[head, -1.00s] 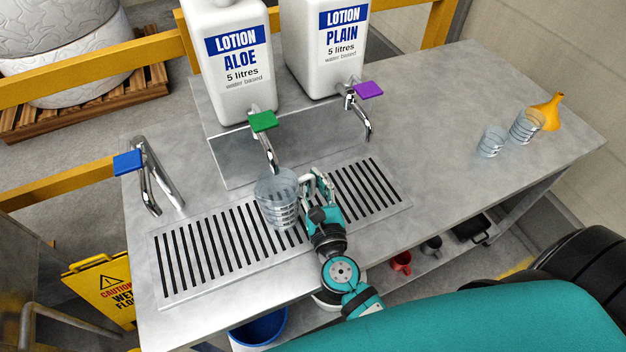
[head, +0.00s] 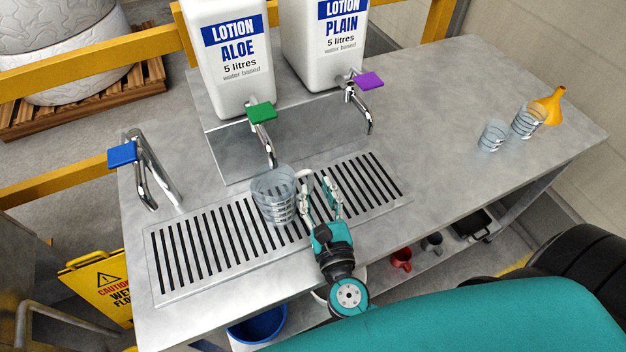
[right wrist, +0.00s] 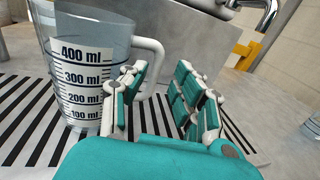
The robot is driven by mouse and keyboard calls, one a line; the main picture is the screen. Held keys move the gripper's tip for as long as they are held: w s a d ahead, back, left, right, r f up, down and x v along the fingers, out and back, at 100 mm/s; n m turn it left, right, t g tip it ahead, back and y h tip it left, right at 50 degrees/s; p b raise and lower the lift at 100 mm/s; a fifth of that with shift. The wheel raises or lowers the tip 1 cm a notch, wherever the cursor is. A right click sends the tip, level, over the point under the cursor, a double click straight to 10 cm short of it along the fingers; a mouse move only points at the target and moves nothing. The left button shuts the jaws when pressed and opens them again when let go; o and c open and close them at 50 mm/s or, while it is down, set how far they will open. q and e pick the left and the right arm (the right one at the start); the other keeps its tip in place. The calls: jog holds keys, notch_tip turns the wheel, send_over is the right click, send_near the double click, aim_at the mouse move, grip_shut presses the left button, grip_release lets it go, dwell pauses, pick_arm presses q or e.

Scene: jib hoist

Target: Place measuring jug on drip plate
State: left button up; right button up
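The clear measuring jug (head: 273,196) stands upright on the slotted drip plate (head: 168,290), under the green-handled tap (head: 262,112). In the right wrist view the jug (right wrist: 85,75) shows its millilitre scale and its white handle (right wrist: 152,62) on the right side. My right gripper (head: 322,188) is just right of the jug, low over the plate. In the right wrist view its fingers (right wrist: 155,95) are spread apart with nothing between them, and the handle is by the left finger. I cannot tell whether that finger touches the handle. My left gripper is not in view.
Lotion containers (head: 236,60) stand behind the plate. A purple-handled tap (head: 366,82) is at the right and a blue-handled tap (head: 124,154) at the left.

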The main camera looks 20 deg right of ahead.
jog(key=s+a+b, duration=0.1)
jog(key=s+b, duration=0.1)
jog(key=s, duration=0.5)
jog(key=shift+s+a, duration=0.1)
dwell(2.1)
